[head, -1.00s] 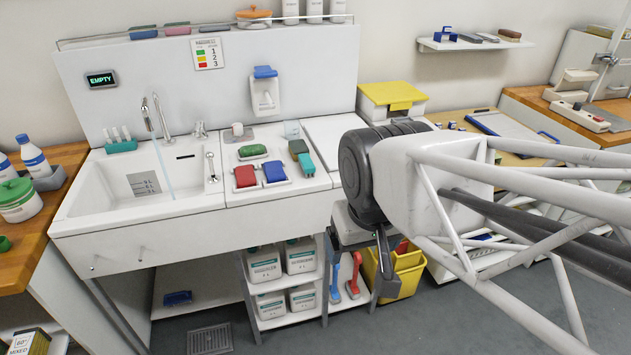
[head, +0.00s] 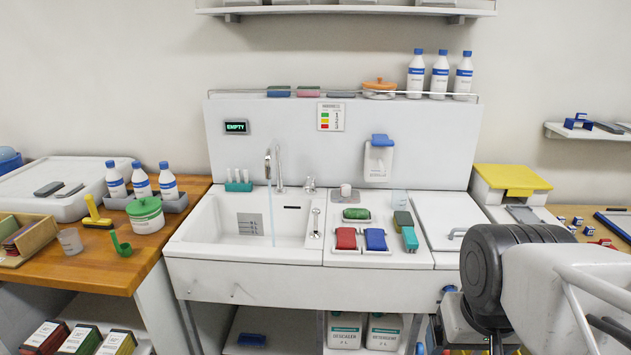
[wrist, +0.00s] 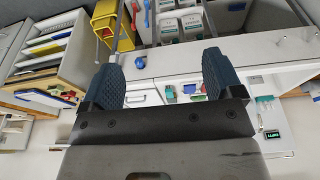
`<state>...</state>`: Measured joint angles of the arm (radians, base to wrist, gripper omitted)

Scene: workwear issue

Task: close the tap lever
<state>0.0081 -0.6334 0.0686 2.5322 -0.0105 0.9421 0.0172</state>
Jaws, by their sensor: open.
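The tap (head: 279,168) stands at the back of the white sink (head: 196,232), with a curved spout and a slim upright part beside it. A thin stream of water (head: 272,215) falls from the spout into the basin. A small metal fitting (head: 310,185) stands just right of the tap; I cannot tell which part is the lever. My gripper (wrist: 160,62) is open and empty in the wrist view, its two blue ridged fingers wide apart. In the head view my arm is at the lower right, well away from the tap.
Red and blue blocks (head: 346,239) and a green brush (head: 356,214) lie on the counter right of the basin. A soap dispenser (head: 378,158) hangs on the back panel. Bottles (head: 141,180) stand on the wooden counter at left. The space before the sink looks clear.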

